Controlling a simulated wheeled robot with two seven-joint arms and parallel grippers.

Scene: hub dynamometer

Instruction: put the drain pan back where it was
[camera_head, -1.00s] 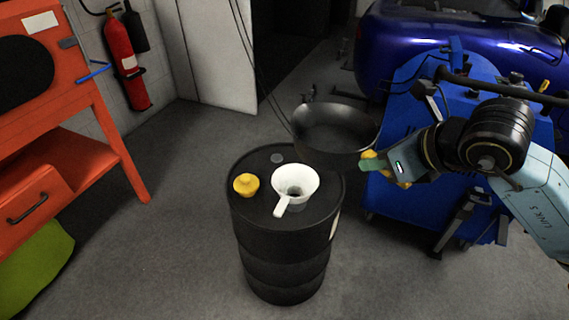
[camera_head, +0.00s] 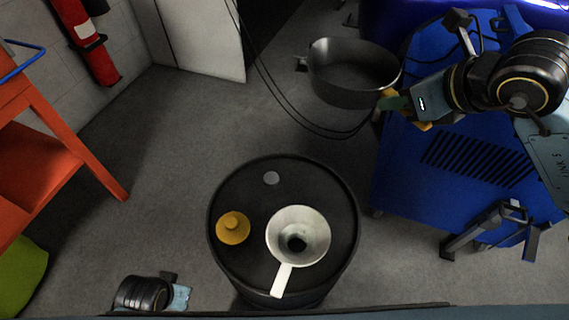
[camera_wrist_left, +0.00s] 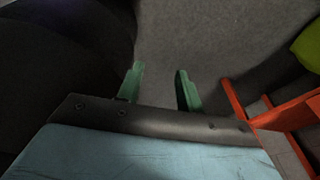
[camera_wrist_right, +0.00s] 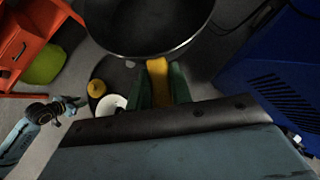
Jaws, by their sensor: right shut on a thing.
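The drain pan (camera_head: 352,92) is a wide, dark metal pan with a small fitting on its left rim. It hangs in the air beyond the drum, at the blue cabinet's left side, in the head view. My right gripper (camera_head: 393,103) is shut on its yellow handle; the pan (camera_wrist_right: 145,42) and handle (camera_wrist_right: 157,78) also show in the right wrist view. The pan looks empty where its inside shows. My left gripper (camera_wrist_left: 160,88) is open and empty, with grey floor behind its fingers in the left wrist view.
A black drum (camera_head: 235,270) carries a white funnel (camera_head: 312,224) and a yellow cap (camera_head: 233,228). A blue cabinet (camera_head: 410,185) stands right, an orange stand (camera_head: 85,158) left. Dark cables (camera_head: 285,105) hang beside the pan.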

